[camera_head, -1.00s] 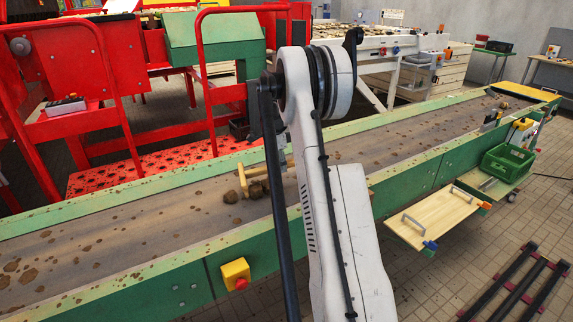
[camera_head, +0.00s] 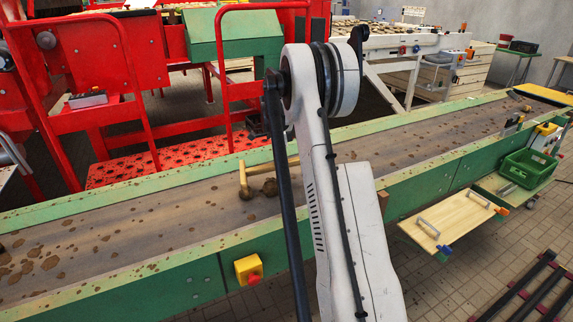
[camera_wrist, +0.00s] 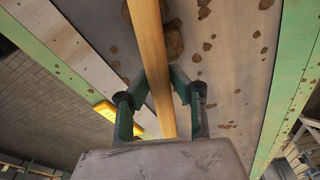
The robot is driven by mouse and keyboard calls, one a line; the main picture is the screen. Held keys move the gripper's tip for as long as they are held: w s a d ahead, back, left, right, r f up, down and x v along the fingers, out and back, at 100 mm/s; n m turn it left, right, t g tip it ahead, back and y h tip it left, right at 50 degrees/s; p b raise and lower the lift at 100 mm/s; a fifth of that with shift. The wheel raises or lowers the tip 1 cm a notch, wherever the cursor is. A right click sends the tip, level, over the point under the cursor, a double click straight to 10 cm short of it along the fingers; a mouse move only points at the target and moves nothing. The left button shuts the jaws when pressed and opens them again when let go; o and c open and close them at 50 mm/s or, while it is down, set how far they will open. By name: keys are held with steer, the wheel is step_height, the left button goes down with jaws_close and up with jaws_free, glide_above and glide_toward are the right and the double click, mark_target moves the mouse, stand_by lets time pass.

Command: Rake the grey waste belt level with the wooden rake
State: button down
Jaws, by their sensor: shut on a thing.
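The wooden rake's pale head (camera_head: 244,181) is at the grey waste belt (camera_head: 130,222), left of my arm in the head view. Its handle runs right and passes behind my arm. In the wrist view the handle (camera_wrist: 152,45) runs up between my fingers. My gripper (camera_wrist: 160,84) is shut on the handle; my arm hides it in the head view. Two brown soil clods (camera_head: 270,187) (camera_head: 246,193) lie close to the rake head. Flat brown soil patches (camera_head: 30,265) are scattered along the belt, thickest at the left. Whether the head touches the belt is unclear.
Green side walls (camera_head: 200,285) edge the belt. A yellow switch box with a red button (camera_head: 249,269) is on the near wall. A wooden shelf (camera_head: 452,217) and green crate (camera_head: 527,167) stand out at the right. Red machinery with railings (camera_head: 95,90) stands behind the belt.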

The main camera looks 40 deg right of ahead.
steer(key=shift+s+d+r+p, duration=0.15)
steer(key=shift+r+p, duration=0.45)
steer(key=shift+r, duration=1.3)
steer(key=shift+s+d+r+p, duration=0.1)
steer(key=shift+r+p, duration=0.5)
steer(key=shift+r, duration=1.3)
